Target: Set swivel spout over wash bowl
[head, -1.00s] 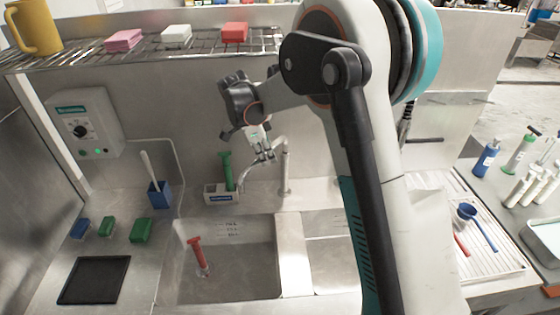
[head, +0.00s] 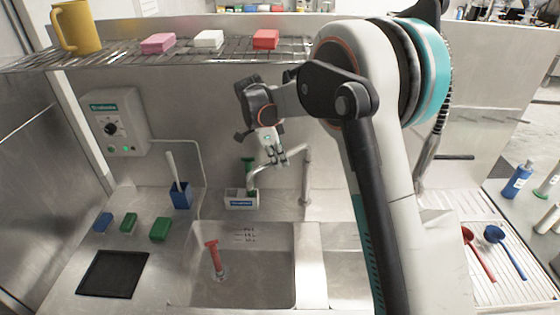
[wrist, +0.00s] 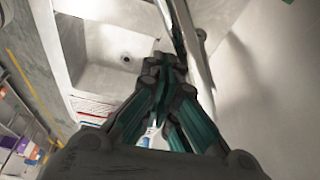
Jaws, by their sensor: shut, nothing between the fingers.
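The metal swivel spout (head: 306,178) rises from the counter behind the wash bowl. Its arm bends left, toward the green-handled tool at the back; its outlet end is hard to make out. The wash bowl (head: 275,285) is a steel sink at front centre, with a red upright piece at its drain. My gripper (head: 277,160) is shut and empty, pointing down close beside the spout's arm, left of its post. In the wrist view the shut fingertips (wrist: 165,65) lie next to the spout's tube (wrist: 196,45), with the bowl (wrist: 95,40) beyond. I cannot tell whether they touch.
A white holder (head: 240,199) with the green-handled tool stands behind the bowl. A blue brush cup (head: 181,197), sponges and a black mat (head: 112,274) lie left. A wire shelf (head: 200,55) hangs above. A ladle tray (head: 497,262) is at right.

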